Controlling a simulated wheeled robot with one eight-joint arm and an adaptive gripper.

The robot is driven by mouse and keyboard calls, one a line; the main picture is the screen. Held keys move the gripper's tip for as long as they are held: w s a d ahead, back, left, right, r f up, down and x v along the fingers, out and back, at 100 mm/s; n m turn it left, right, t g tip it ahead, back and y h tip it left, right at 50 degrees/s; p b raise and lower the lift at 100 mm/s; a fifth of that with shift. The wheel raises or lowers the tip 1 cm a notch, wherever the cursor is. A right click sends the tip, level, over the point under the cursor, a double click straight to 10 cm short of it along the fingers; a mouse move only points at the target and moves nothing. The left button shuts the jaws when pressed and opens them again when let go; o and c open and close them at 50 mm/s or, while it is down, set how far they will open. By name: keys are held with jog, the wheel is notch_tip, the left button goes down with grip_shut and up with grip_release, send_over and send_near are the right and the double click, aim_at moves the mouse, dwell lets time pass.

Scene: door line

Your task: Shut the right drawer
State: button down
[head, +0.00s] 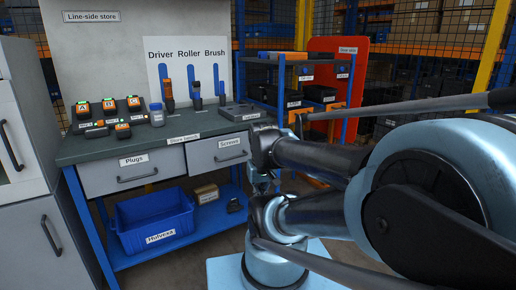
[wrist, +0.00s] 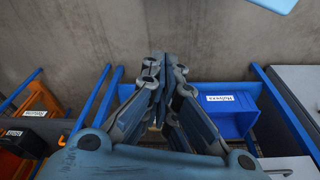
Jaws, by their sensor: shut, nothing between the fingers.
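The right drawer, labelled "Screws" (head: 215,158), has a light grey front and a dark bar handle. In the head view my arm covers the area just right of the right drawer, and the fingers are hard to make out. No contact with the drawer shows.
The bench top (head: 85,150) holds several orange-and-black devices and a bottle. A blue bin (head: 130,236) sits on the lower shelf; it also shows in the wrist view (wrist: 231,122). A grey cabinet (head: 18,222) stands left. A blue shelf rack (head: 278,60) and red panel (head: 352,70) stand behind my arm.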

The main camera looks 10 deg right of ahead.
jog(key=shift+w, duration=0.1)
jog(key=w+d+r+m+t+y, duration=0.1)
jog(key=w+d+r+m, duration=0.15)
jog(key=w+m, duration=0.7)
jog(key=w+d+r+m+t+y, duration=0.15)
jog(key=w+r+m, duration=0.25)
jog(key=w+m, duration=0.5)
jog(key=w+d+f+m+t, duration=0.1)
jog(key=w+d+m+t, duration=0.1)
jog(key=w+d+m, duration=0.6)
jog(key=w+d+f+m+t, duration=0.1)
jog(key=w+d+m+t, duration=0.15)
jog(key=w+m, duration=0.5)
jog(key=w+a+f, duration=0.1)
jog(key=w+f, duration=0.2)
jog(key=w, duration=0.3)
jog(key=w+a+f+n, duration=0.1)
jog(key=w+f, duration=0.2)
jog(key=w, duration=0.3)
jog(key=shift+w+a+f+g, duration=0.25)
jog(key=shift+f+g, duration=0.05)
jog(key=shift+f, duration=0.1)
